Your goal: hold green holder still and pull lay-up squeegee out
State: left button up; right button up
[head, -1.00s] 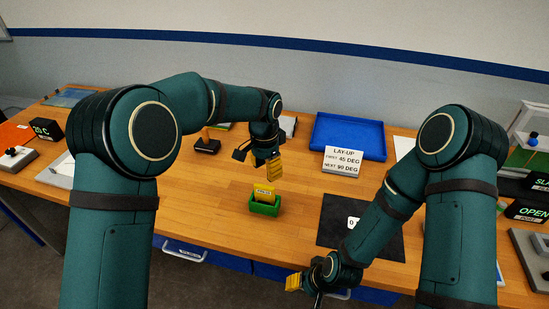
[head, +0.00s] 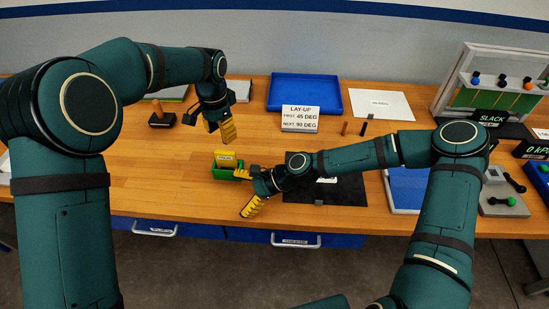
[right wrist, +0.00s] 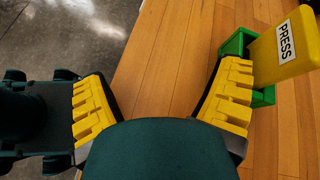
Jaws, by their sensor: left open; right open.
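The green holder (head: 220,174) stands on the wooden bench near its front edge. The yellow lay-up squeegee (head: 228,158) stands upright in it, its upper part showing. My left gripper (head: 228,131) is open and empty, pointing down just above and behind the squeegee, apart from it. My right gripper (head: 243,191) is open at the holder's front right, its fingers spread and nothing between them. In the right wrist view, the squeegee (right wrist: 285,50) carries a PRESS label, and the holder (right wrist: 236,43) is partly hidden behind it and a yellow finger; both lie outside the jaws.
A LAY-UP sign (head: 300,119) stands behind, before a blue tray (head: 305,92). A dark mat (head: 345,192) lies under my right arm. A wooden-handled tool (head: 161,117) stands at the back left. The bench left of the holder is clear.

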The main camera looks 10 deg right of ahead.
aim_at(241, 165)
jog(key=w+d+r+m, duration=0.1)
jog(key=w+d+m, duration=0.1)
jog(key=d, duration=0.1)
jog(key=w+d+r+m+t, duration=0.1)
jog(key=w+d+m, duration=0.1)
jog(key=d, duration=0.2)
jog(key=w+d+r+m+t+y, duration=0.1)
jog(key=w+d+r, duration=0.1)
jog(key=w+d, duration=0.1)
jog(key=shift+d+m, duration=0.4)
jog(key=shift+d, duration=0.15)
jog(key=x, duration=1.3)
jog(key=shift+w+a, duration=0.25)
jog(key=shift+c, duration=0.3)
jog(key=c, duration=1.2)
